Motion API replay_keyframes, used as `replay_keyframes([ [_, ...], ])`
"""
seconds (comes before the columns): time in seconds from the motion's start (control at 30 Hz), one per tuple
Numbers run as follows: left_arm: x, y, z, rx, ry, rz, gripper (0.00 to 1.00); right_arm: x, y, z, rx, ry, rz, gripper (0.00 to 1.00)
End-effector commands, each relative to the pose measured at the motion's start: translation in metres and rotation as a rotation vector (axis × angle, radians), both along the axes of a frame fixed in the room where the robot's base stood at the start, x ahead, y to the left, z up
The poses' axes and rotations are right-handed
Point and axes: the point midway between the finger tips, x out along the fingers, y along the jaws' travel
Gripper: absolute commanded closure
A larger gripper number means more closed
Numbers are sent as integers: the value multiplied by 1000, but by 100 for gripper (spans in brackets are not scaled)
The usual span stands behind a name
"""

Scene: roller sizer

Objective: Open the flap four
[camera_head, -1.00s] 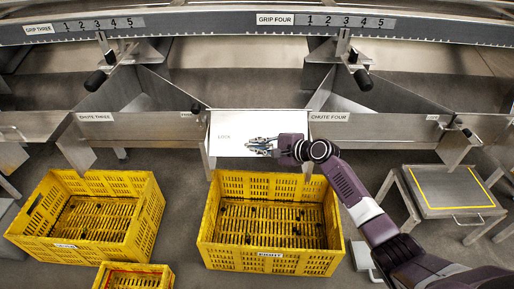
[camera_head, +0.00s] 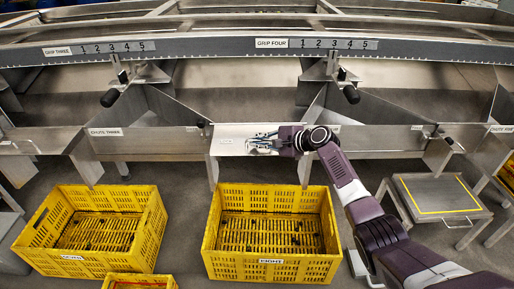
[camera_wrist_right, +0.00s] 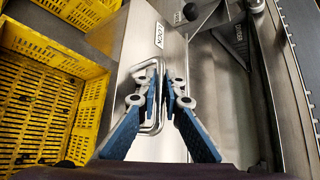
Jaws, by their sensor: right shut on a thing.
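Flap four (camera_head: 229,148) is the bright metal plate at the front of the chute four bay. It also fills the middle of the right wrist view (camera_wrist_right: 150,42), where it bears a lock label. A bent-rod handle (camera_wrist_right: 151,128) stands out from its face. My right gripper (camera_head: 260,143) is at the flap, its arm coming in from the right. In the right wrist view its blue fingers (camera_wrist_right: 167,95) are closed around the handle rod. The chute four label is mostly hidden behind my wrist. My left gripper is not in view.
A yellow crate (camera_head: 270,264) stands on the floor below the flap, another (camera_head: 75,264) to the left, and a smaller one (camera_head: 140,279) at the bottom. A black-knobbed lever (camera_head: 351,94) hangs above chute four. A metal stand (camera_head: 437,195) is at the right.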

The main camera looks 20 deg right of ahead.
Motion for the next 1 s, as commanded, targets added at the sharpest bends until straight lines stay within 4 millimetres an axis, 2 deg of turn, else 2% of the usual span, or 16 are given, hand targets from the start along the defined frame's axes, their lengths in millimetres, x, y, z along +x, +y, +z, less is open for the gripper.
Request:
replay_keyframes([
  [0.03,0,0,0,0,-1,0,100,5,-2,10,5,-15,-9,100],
  [0.5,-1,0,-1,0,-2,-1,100,7,-4,11,4,-16,-9,100],
  [0.53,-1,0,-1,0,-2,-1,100,7,-4,11,4,-16,-9,90],
  [0.67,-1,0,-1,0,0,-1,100,7,-4,10,3,-15,-10,76],
  [1.0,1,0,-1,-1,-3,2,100,5,-2,5,1,-5,-5,75],
])
